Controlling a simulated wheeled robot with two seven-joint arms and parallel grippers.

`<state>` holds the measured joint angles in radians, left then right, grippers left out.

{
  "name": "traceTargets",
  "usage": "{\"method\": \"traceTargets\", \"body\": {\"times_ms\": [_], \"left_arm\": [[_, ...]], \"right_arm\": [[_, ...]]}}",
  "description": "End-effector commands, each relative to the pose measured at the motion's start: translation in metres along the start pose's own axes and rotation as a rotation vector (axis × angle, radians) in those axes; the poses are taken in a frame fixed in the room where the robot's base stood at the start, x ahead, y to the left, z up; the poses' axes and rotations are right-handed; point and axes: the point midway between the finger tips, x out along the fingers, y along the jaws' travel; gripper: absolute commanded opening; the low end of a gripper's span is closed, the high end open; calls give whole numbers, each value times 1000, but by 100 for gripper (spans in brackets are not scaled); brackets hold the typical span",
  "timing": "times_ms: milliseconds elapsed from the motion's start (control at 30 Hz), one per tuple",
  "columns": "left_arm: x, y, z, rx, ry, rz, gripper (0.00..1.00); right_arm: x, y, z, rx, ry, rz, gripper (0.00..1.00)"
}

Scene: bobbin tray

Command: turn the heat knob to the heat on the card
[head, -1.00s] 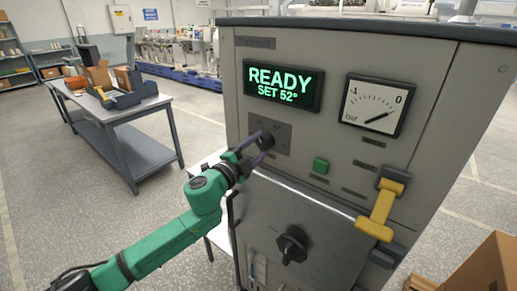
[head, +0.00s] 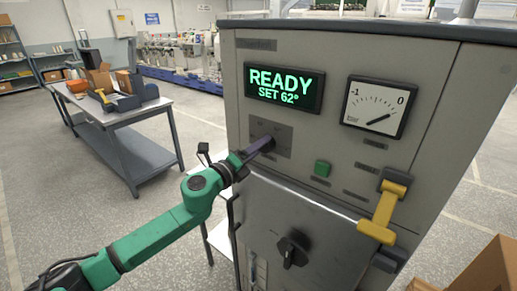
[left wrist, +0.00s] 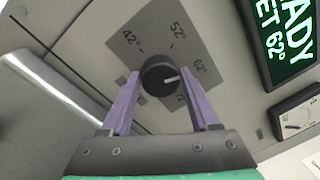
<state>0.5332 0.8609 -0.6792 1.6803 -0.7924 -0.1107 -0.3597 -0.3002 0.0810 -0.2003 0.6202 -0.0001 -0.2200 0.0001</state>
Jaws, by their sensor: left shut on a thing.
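The dark round heat knob (left wrist: 154,70) sits on a grey dial plate (left wrist: 150,30) marked 42°, 52°, 62° and a partly hidden 72. Its white pointer line is toward the 62° mark. The purple fingers of my left gripper (left wrist: 160,79) are shut on the knob, one on each side. In the head view my left gripper (head: 262,145) reaches the dial plate (head: 284,138) and hides the knob. The green-lettered display (head: 284,88) reads READY, SET 62°. I cannot make out a heat card. My right gripper is not in view.
On the cabinet (head: 350,150) are a pressure gauge (head: 378,106), a green button (head: 322,168), a yellow handle (head: 383,212) and a black door knob (head: 292,249). A cardboard box (head: 485,268) stands at lower right. A bench (head: 125,112) stands at left.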

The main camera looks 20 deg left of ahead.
Motion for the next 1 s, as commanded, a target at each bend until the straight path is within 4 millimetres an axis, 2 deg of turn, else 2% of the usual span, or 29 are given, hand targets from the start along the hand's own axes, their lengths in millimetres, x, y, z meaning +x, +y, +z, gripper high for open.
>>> {"method": "traceTargets", "body": {"times_ms": [333, 867, 900, 933, 1000], "left_arm": [[0, -1, 1, 147, 9, -3, 6], [0, -1, 1, 170, 11, -3, 6], [0, -1, 1, 170, 11, -3, 77], [0, -1, 1, 169, 11, -3, 88], [0, -1, 1, 169, 11, -3, 92]], "right_arm": [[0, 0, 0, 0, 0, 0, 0], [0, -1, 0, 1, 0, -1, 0], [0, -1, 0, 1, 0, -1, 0], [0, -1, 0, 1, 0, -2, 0], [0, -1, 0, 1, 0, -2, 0]]}}
